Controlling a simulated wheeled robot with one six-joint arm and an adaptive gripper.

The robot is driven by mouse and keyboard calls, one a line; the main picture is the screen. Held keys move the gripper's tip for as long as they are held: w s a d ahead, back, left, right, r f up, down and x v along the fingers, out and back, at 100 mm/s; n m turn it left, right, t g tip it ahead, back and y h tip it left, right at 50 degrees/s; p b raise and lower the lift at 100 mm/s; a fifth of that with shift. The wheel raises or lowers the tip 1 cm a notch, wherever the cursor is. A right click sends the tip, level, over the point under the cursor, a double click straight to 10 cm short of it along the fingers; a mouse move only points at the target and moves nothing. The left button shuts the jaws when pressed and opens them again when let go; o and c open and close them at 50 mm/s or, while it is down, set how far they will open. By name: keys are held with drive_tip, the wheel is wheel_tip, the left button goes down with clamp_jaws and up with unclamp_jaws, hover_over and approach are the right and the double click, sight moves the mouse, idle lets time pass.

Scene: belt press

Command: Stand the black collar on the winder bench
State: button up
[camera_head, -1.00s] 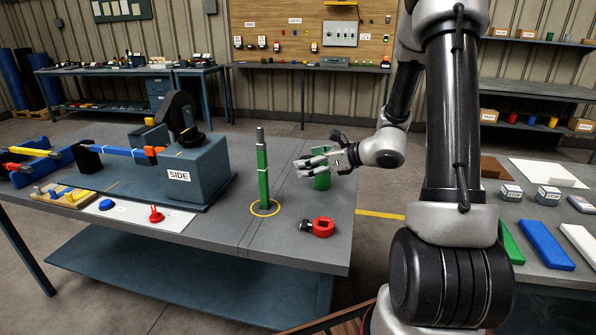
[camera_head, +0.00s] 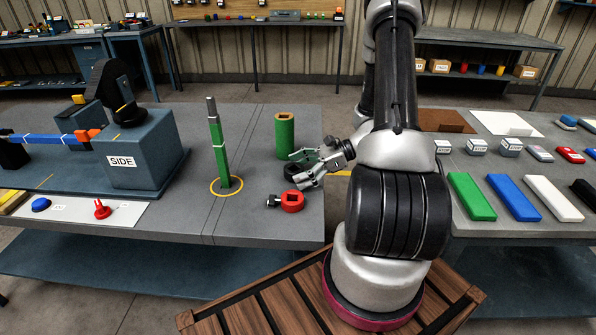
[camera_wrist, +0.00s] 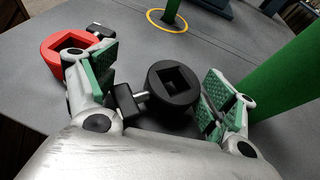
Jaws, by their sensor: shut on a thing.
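The black collar (camera_wrist: 172,100), a ring with a square hole and a side screw, lies flat-side up between my gripper's green-padded fingers (camera_wrist: 168,92) in the wrist view. My gripper is shut on it, with the screw towards the left finger. In the head view my gripper (camera_head: 303,170) is low over the right part of the winder bench (camera_head: 250,222), and the collar (camera_head: 291,169) is partly hidden by the fingers. I cannot tell whether the collar touches the bench top.
A red collar (camera_head: 292,208) lies just in front of my gripper. A tall green tube (camera_head: 285,140) stands behind it. A green post (camera_head: 221,160) stands in a yellow ring left of it. The winder block marked SIDE (camera_head: 150,155) is further left. A second bench (camera_head: 470,228) is at right.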

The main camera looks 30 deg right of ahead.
drive_tip(key=shift+f, duration=0.25)
drive_tip(key=shift+f, duration=0.15)
drive_tip(key=o, duration=1.1)
drive_tip(key=shift+s+d+r, duration=0.1)
drive_tip(key=shift+d+r, duration=0.1)
drive_tip(key=shift+r, duration=0.05)
drive_tip(key=v, duration=1.1)
drive_tip(key=s+a+r+n+h, duration=0.3)
drive_tip(key=s+r+n+h, duration=0.1)
drive_tip(key=r+n, duration=0.3)
drive_tip(key=s+a+r+n+h, duration=0.4)
drive_tip(key=s+r+n, duration=0.2)
drive_tip(key=r+n, duration=0.2)
drive_tip(key=s+a+r+n+g+h, duration=0.1)
drive_tip(key=s+a+r+n+h, duration=0.2)
drive_tip(key=r+n, duration=0.4)
drive_tip(key=shift+s+a+r+n+h, duration=0.15)
drive_tip(key=shift+s+a+r+h, duration=0.05)
drive_tip(key=shift+s+r+h, duration=0.3)
drive_tip(key=shift+s+a+r+n+h, duration=0.15)
drive_tip(key=shift+s+r+h, duration=0.15)
drive_tip(key=shift+s+r, duration=0.25)
